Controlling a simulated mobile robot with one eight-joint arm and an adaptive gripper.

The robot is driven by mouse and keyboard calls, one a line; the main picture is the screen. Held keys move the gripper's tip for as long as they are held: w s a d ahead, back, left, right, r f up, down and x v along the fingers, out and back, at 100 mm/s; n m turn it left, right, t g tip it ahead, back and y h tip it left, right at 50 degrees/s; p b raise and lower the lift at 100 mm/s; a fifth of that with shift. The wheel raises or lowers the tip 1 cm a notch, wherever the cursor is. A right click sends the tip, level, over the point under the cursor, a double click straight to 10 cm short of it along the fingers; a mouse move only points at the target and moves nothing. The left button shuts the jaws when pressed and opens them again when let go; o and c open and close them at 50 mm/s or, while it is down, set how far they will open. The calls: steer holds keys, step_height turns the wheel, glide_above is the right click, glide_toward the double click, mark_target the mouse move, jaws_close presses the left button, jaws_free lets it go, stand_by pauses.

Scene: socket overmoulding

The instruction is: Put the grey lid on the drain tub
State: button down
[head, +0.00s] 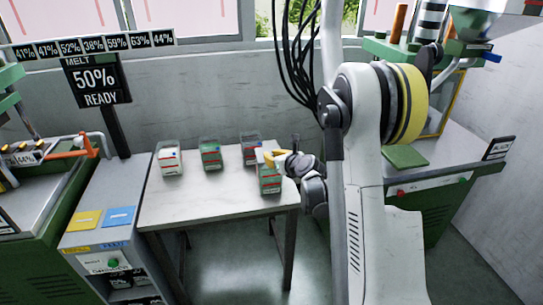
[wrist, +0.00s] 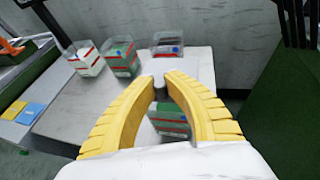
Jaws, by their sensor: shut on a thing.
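My gripper (head: 272,156) has two yellow fingers and is at the upper part of the front-right clear tub (head: 270,181) on the table. In the wrist view the fingers (wrist: 159,80) come together at their tips, with a small grey piece between them. Its full shape is hidden, so I cannot tell whether it is the grey lid. The same tub, with green contents and a red band, shows below the fingers (wrist: 170,118). I cannot tell whether the gripper touches this tub. No tub is clearly marked as the drain tub, and no separate lid can be made out.
The white table (head: 205,205) is clear in front. Yellow (head: 86,220) and blue (head: 120,217) pads lie on the cabinet at left.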

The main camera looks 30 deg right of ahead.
steer(key=shift+f+b, duration=1.3)
steer(key=shift+f, duration=0.25)
steer(key=c, duration=1.4)
jaws_free()
steer(key=v, duration=1.2)
